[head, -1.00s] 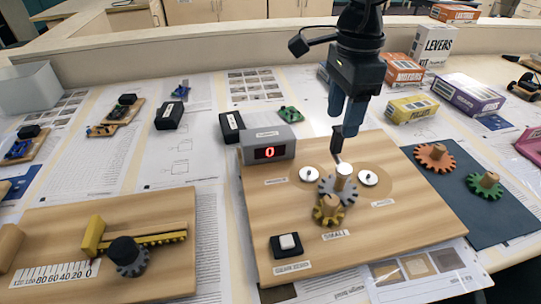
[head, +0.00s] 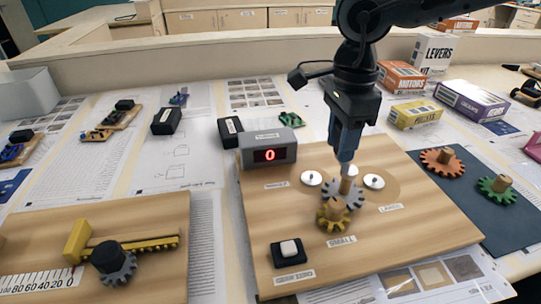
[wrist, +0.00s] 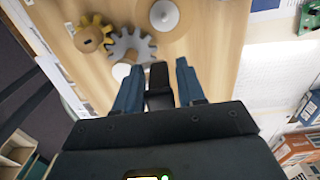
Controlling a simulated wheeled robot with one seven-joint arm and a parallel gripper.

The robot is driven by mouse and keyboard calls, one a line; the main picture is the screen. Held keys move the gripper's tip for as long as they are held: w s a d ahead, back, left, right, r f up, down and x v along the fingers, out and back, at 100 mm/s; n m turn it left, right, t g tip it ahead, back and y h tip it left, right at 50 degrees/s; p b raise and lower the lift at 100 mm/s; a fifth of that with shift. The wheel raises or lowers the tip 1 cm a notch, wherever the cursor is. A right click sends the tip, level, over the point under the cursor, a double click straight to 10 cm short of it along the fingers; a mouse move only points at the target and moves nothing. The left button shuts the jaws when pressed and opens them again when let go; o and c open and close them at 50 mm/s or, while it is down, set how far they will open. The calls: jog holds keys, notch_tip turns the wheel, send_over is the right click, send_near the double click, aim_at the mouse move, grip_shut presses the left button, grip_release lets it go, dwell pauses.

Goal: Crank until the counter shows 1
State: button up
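The counter box (head: 268,150) at the back of the wooden board (head: 265,225) shows a red 0. A grey gear (head: 329,197) meshes with a yellow gear (head: 333,217) near the "SMALL" label. A pale peg stands on the grey gear; its top is close under my gripper (head: 346,158) in the head view. In the wrist view my gripper (wrist: 158,72) has its fingers apart, with a dark bar between them that I cannot identify. The grey gear (wrist: 128,43) and its peg (wrist: 124,70) lie just beyond the left finger. I cannot tell whether they touch.
White hubs (head: 374,181) stand on either side of the grey gear. A black block with a white button (head: 289,249) is at the board's front left. Orange (head: 442,162) and green gears (head: 497,188) lie on a dark mat at right. A rack board (head: 150,210) is at left.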

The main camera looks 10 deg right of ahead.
jog(key=c, duration=0.5)
jog(key=shift+c, duration=0.2)
dwell(0.3)
